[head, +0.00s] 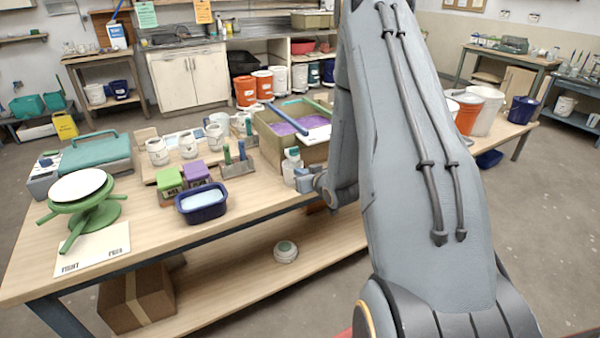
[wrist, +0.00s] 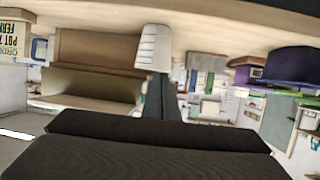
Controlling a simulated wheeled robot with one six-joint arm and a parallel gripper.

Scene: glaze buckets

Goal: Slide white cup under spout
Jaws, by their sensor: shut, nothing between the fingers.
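In the wrist view, which looks upside down, a white ribbed tapered vessel (wrist: 153,47) that looks like the white cup stands on a pale wooden top. My gripper (wrist: 158,82) is shut and empty, its dark fingers pointing at the vessel. The fingertips appear close to it; I cannot tell whether they touch. In the head view my arm hides most of the area around the gripper. Several white jars, one of them here (head: 157,151), stand on a board on the table. I cannot make out a spout in either view.
The wooden table (head: 135,228) holds a green turntable (head: 92,215), a blue tub (head: 202,204) and a box with purple contents (head: 268,135). A white bottle (head: 291,167) stands near my wrist. White and orange buckets, one here (head: 484,110), stand to the right of my arm.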

